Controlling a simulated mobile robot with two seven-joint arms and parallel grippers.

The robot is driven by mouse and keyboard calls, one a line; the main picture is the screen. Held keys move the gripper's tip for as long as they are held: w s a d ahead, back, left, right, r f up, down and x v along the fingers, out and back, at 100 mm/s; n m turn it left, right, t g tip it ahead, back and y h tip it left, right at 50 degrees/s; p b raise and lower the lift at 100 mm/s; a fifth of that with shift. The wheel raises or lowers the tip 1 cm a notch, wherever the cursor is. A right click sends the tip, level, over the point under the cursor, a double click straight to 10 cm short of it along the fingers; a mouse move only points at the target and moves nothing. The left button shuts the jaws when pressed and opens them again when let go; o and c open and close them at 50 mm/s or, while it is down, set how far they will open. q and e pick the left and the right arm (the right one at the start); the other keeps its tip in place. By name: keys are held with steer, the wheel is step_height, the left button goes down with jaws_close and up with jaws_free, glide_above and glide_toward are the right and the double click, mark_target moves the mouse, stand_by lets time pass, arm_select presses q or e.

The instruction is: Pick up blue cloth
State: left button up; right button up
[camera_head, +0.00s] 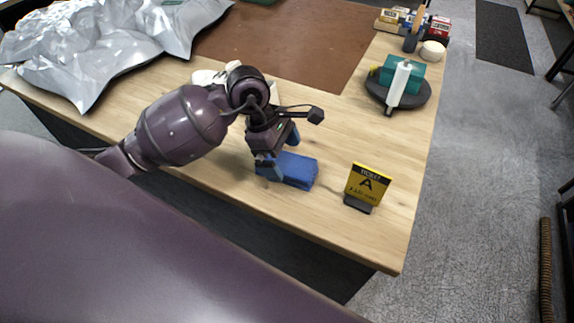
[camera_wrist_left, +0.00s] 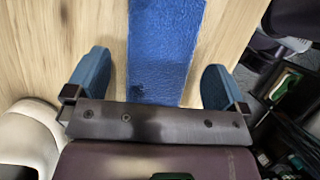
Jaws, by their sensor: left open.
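The blue cloth (camera_head: 300,171) is a folded, block-like pad lying on the wooden table near its front edge. My left gripper (camera_head: 280,158) is directly over its left part, pointing down. In the left wrist view the cloth (camera_wrist_left: 165,45) runs between the two blue fingers of the left gripper (camera_wrist_left: 158,85), with bare wood showing on both sides. The fingers are open and stand apart from the cloth. Part of the cloth is hidden under the gripper in the head view. My right gripper is not seen.
A yellow sign marked A (camera_head: 367,184) stands right of the cloth. A silver crumpled sheet (camera_head: 110,38) lies at the left. A white object (camera_head: 205,77) sits behind my arm. The front right of the wooden table (camera_head: 330,225) is clear.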

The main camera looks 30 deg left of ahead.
mark_target(287, 162)
arm_select(q)
steer(key=x, duration=0.2)
steer(key=shift+d+f, duration=0.15)
steer(key=shift+f, duration=0.15)
steer(key=c, duration=1)
steer(key=shift+o, duration=0.2)
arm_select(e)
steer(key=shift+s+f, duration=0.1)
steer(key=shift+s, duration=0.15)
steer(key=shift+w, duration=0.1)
arm_select(q)
steer(key=shift+r, duration=0.2)
step_height(287, 162, up, 18)
steer(key=shift+r+p, duration=0.15)
steer(key=shift+p, duration=0.3)
steer(key=shift+r, duration=0.6)
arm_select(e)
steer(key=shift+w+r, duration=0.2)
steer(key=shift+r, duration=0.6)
